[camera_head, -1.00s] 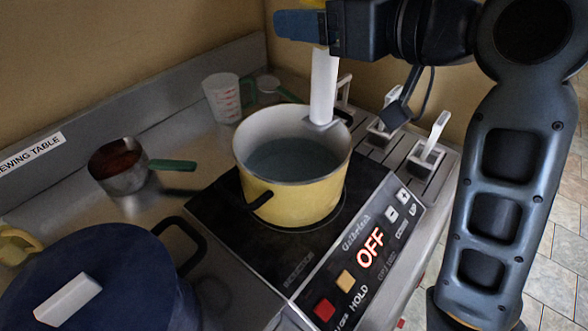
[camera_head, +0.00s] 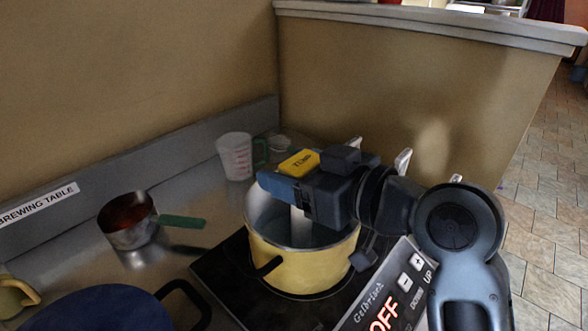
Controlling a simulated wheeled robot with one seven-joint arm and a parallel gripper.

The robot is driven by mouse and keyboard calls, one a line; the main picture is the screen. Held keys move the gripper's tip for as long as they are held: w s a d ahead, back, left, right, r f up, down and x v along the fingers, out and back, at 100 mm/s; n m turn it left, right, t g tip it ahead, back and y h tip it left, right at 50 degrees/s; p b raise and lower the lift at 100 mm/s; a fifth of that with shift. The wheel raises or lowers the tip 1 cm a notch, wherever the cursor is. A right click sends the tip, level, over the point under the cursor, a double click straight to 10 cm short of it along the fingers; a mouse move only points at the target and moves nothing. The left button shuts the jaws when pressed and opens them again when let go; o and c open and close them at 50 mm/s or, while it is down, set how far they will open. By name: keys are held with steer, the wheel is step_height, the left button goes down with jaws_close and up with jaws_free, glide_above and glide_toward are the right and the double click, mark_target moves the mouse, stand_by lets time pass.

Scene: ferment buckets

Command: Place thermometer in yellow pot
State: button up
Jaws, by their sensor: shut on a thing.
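The yellow pot (camera_head: 300,272) stands on the black induction cooker and holds greyish liquid. My gripper (camera_head: 282,184) is over the pot's opening, shut on the thermometer (camera_head: 299,163). The thermometer's yellow head with a small display shows above the fingers. Its white stem points down, inside the pot's rim as seen here. Whether the tip touches the liquid or the pot's wall is hidden. My gripper and wrist cover the pot's far right rim.
A measuring cup (camera_head: 235,157) stands behind the pot. A metal saucepan (camera_head: 127,222) with a green handle sits to the left. A dark blue lidded pot (camera_head: 95,310) is at front left. The cooker panel (camera_head: 385,300) reads OFF. A wall closes the back.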

steer(key=shift+f, duration=0.25)
steer(key=o, duration=1.6)
steer(key=shift+r, duration=0.25)
steer(key=b+v, duration=0.1)
steer(key=v, duration=1.1)
steer(key=shift+d+f+b, duration=0.1)
steer(key=shift+f+b, duration=0.1)
steer(key=shift+b, duration=0.15)
steer(key=shift+f, duration=0.1)
